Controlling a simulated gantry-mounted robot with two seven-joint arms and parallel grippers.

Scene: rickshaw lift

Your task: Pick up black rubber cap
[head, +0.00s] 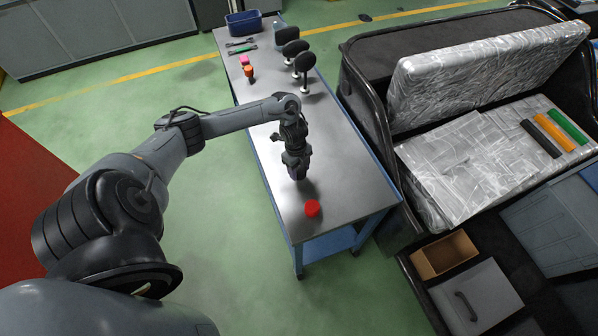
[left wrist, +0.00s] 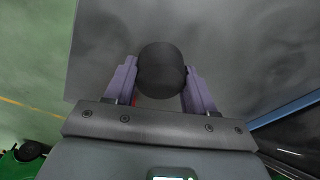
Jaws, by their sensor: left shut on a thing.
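The black rubber cap (left wrist: 161,70) is a dark, round-topped piece between the two purple-grey fingers of my left gripper (left wrist: 160,85) in the left wrist view. The fingers touch it on both sides, and the gripper is shut on it. In the head view my left gripper (head: 298,176) points down over the front half of the metal workbench (head: 345,185); the cap is hidden there by the gripper. I cannot tell whether the cap still touches the bench. My right gripper is in neither view.
A red cap (head: 312,208) lies on the bench close in front of the gripper. Several black-headed mirrors (head: 305,62), pink and orange pieces (head: 248,72), tools and a blue bin (head: 243,23) are at the far end. A rickshaw seat (head: 450,180) stands right of the bench.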

